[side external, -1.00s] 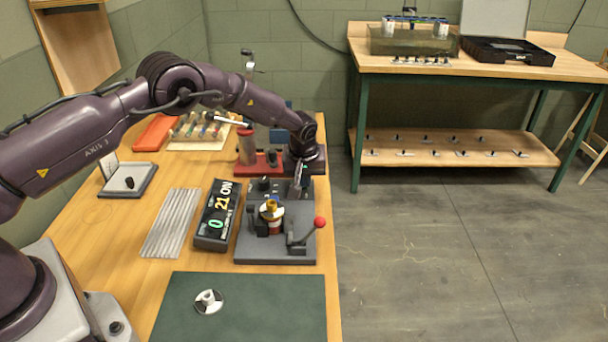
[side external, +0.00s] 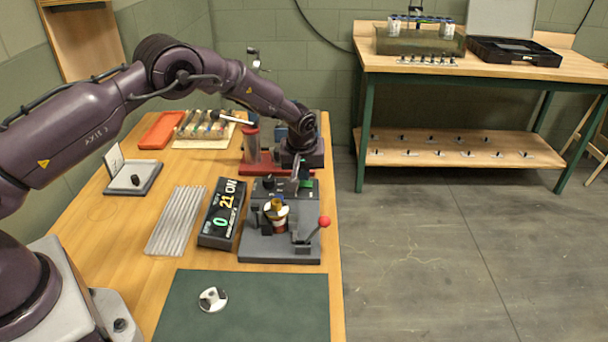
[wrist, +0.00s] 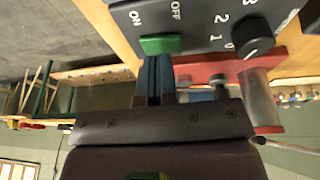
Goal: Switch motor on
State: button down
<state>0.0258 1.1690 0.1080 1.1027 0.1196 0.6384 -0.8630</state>
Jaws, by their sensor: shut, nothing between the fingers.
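The green motor switch (wrist: 161,44) sits on a dark control panel (wrist: 205,22) with white ON and OFF lettering in the wrist view. It also shows in the side view (side external: 307,183) at the back right of the grey winding fixture (side external: 262,250). My gripper (wrist: 155,60) is shut and empty, its fingertips right at the switch's edge. I cannot tell whether they touch it. A black dial (wrist: 254,40) with numbers is beside the switch. The black display box (side external: 222,212) shows 0, 21 and ON.
A red-knobbed lever (side external: 324,222) stands at the fixture's front right. A red stand with a cylinder (side external: 251,145) is behind the fixture. The floor to the right is open.

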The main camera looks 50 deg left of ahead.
jog(key=d+r, duration=0.3)
jog(key=r, duration=0.9)
jog(key=shift+s+d+r, duration=0.2)
jog(key=shift+d, duration=0.1)
jog(key=s+r+m+t, duration=0.1)
jog(key=s+r+m, duration=0.2)
jog(key=s, duration=0.9)
jog(key=s+r+m+t+h, duration=0.1)
jog(key=s+r+m, duration=0.2)
jog(key=s+r, duration=0.6)
jog(key=s+d+r+m+h, duration=0.1)
jog(key=s+r+m, duration=0.2)
jog(key=s, duration=1.3)
notch_tip(320, 180, up, 3)
jog(key=shift+s+t, duration=0.15)
jog(key=shift+t, duration=0.25)
